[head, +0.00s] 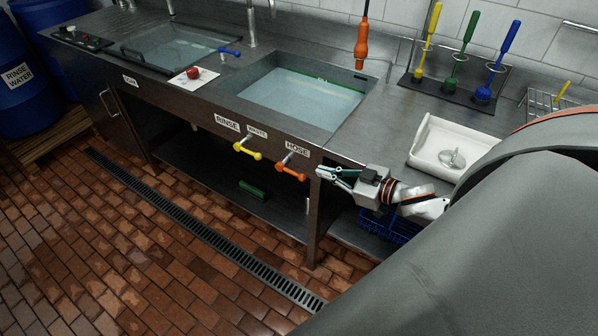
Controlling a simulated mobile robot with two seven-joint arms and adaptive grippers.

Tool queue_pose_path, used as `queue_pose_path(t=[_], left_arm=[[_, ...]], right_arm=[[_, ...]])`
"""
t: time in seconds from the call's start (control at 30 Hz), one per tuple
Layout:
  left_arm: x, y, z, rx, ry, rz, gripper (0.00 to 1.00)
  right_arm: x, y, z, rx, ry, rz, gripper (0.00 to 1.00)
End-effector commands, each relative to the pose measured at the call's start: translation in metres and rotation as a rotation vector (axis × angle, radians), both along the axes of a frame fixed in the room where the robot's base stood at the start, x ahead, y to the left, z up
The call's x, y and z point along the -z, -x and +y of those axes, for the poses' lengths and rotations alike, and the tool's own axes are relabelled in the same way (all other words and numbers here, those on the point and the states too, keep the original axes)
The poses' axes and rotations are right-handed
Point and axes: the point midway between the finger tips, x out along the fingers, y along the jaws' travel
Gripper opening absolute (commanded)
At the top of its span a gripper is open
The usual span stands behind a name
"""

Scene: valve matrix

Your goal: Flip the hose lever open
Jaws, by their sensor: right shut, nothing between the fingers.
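The orange hose lever (291,172) sits on the front face of the steel counter, just under the HOSE label (297,149). It lies roughly level, tilted slightly down toward the right. My right gripper (322,172) is shut and empty, just right of the lever's right end and pointing left toward it. A small gap seems to separate them, but I cannot tell whether they touch. My left gripper is not in view.
A yellow lever (246,150) sits left of the orange one, near the RINSE label (227,123). A blue lever (230,51) is on the counter top. A water-filled sink (300,95) lies behind. An orange hose nozzle (361,45) hangs above. A white tray (425,145) stands right.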

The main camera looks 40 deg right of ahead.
Motion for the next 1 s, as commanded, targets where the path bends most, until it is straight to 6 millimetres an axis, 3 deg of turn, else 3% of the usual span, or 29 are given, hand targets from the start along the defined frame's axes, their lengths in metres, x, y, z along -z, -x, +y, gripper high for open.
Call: queue_pose_path(t=[0.73, 1.0], left_arm=[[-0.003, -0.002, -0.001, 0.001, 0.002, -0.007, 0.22], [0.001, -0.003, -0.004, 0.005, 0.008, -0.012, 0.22]], right_arm=[[0.021, -0.089, 0.031, 0.000, 0.000, -0.003, 0.00], [0.056, -0.090, 0.025, 0.001, -0.001, 0.000, 0.00]])
